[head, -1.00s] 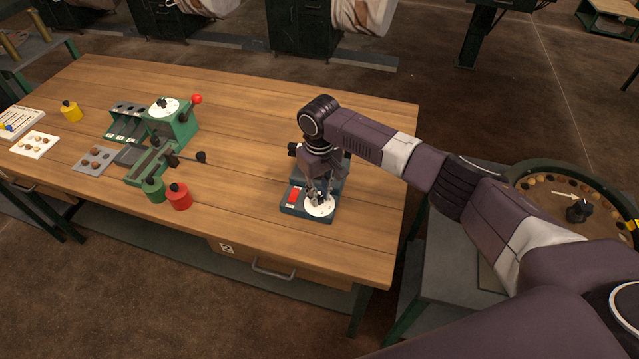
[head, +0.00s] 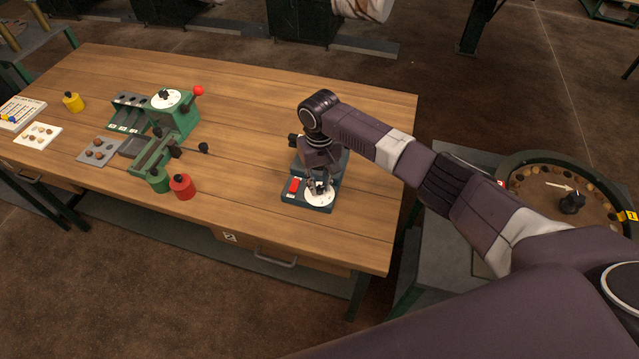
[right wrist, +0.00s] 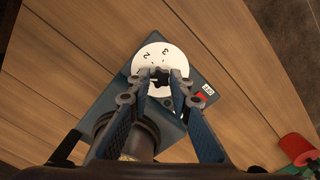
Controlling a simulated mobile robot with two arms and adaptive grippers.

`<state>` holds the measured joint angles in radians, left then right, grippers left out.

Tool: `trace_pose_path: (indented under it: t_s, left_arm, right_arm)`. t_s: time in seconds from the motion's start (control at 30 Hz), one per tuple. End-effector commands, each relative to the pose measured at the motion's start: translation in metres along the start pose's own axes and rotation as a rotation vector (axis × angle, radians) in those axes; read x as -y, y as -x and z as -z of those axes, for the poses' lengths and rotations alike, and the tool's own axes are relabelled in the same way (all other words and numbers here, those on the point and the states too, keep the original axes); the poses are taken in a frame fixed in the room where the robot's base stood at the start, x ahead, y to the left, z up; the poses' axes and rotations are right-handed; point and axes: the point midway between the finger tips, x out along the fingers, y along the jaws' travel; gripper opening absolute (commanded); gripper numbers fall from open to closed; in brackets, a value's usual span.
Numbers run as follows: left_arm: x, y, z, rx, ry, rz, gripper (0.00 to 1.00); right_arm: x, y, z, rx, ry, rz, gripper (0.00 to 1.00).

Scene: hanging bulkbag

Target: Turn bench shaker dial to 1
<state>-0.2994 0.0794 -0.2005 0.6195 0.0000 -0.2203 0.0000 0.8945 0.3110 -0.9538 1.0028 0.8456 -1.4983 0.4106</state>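The bench shaker (head: 325,167) is a dark blue-grey unit near the right end of the wooden bench. Its white round dial (head: 322,202) has a black knob at the centre. In the right wrist view, the dial (right wrist: 149,58) shows the numerals 2 and 3, and the knob (right wrist: 160,78) sits between my fingertips. My right gripper (head: 319,187) points down over the dial, and its fingertips appear closed against both sides of the knob. The numeral 1 is not readable, and the knob's pointing direction is unclear. My left gripper is not in view.
A red switch (head: 293,186) lies beside the dial. A green machine (head: 173,115) with its own white dial stands further left, with a red weight (head: 182,186) in front. The bench between them is clear. A round tray (head: 540,162) stands right of the bench.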

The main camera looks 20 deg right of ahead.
Motion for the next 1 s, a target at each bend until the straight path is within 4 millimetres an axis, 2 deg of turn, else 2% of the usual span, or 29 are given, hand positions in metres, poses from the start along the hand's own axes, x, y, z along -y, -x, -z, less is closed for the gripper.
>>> trace_pose_path:
  t_s: [0.03, 0.13, 0.47, 0.57, 0.9, 1.0]
  left_arm:
    - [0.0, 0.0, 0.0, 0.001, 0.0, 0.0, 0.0]
    - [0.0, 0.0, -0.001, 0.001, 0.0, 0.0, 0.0]
    - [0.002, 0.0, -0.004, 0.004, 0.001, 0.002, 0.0]
    - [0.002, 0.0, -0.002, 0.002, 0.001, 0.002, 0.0]
    - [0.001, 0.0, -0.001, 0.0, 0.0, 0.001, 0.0]
    - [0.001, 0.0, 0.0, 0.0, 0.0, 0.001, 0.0]
  right_arm:
    - [0.0, 0.001, 0.001, -0.003, 0.0, 0.0, 0.26]
    - [0.0, 0.001, 0.001, -0.001, 0.0, 0.0, 0.36]
    - [0.0, 0.004, 0.0, 0.0, 0.001, 0.001, 0.36]
    - [0.0, 0.015, 0.001, -0.002, 0.002, 0.002, 0.36]
    - [0.0, 0.086, 0.001, -0.004, 0.002, 0.001, 0.36]
    - [0.0, 0.102, 0.001, -0.003, 0.002, 0.001, 0.36]
